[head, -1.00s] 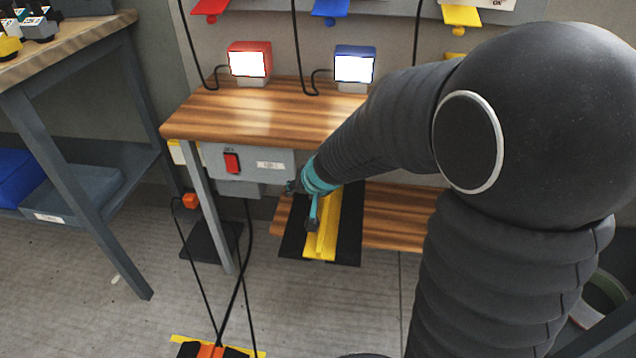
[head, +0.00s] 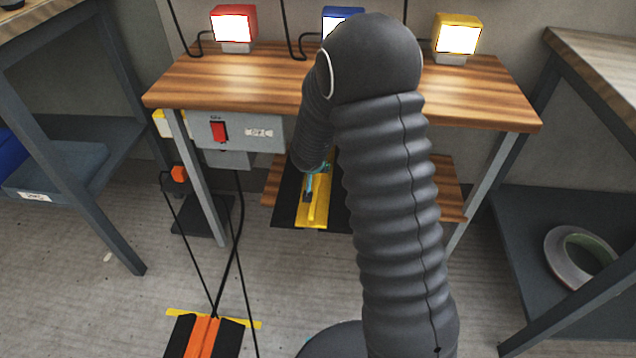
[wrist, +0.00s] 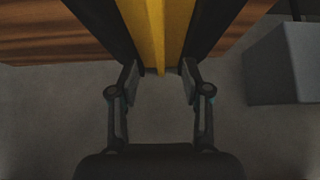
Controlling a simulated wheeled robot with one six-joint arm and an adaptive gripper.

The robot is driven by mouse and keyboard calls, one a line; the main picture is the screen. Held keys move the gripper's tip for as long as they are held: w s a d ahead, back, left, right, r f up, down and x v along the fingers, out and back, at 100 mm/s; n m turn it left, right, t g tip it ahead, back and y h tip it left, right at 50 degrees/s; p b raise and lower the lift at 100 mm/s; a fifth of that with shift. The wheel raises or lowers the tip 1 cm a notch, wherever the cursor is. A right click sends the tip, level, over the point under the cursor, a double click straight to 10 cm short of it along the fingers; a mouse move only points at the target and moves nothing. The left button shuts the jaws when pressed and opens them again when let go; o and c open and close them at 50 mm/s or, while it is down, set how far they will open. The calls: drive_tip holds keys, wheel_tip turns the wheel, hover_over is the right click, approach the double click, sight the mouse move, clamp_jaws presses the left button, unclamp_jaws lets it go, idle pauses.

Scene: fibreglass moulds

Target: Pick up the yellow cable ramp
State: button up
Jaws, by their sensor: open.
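The yellow cable ramp (head: 318,213) has a yellow middle ridge between black side flaps. It lies on the low wooden shelf under the workbench, its near end jutting past the shelf edge. In the wrist view the ramp (wrist: 155,30) runs down from the top, centred between my fingers. My gripper (wrist: 159,80) is open, with one fingertip on each side of the ridge's near end; I cannot tell whether they touch the ramp. In the head view my gripper (head: 312,186) is over the ramp, partly hidden by my arm, which also covers part of the ramp's right side.
The wooden bench top (head: 270,90) is above, with red, blue and yellow lamps on it. A grey switch box (head: 262,133) hangs at left. An orange-and-black ramp (head: 203,338) lies on the floor with cables. A side shelf at right holds a ring-shaped roll (head: 553,250).

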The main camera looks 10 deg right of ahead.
sight(318, 175)
drive_tip(key=shift+x, duration=1.2)
drive_tip(key=b+x, duration=0.2)
drive_tip(key=x, duration=0.1)
drive_tip(key=b+x, duration=0.1)
drive_tip(key=shift+s+f, duration=0.25)
drive_tip(key=shift+f, duration=0.15)
drive_tip(key=shift+w+d+f, duration=0.15)
drive_tip(key=shift+w+f, duration=0.15)
drive_tip(key=shift+w, duration=0.05)
drive_tip(key=shift+c, duration=0.3)
clamp_jaws()
drive_tip(key=shift+r, duration=0.15)
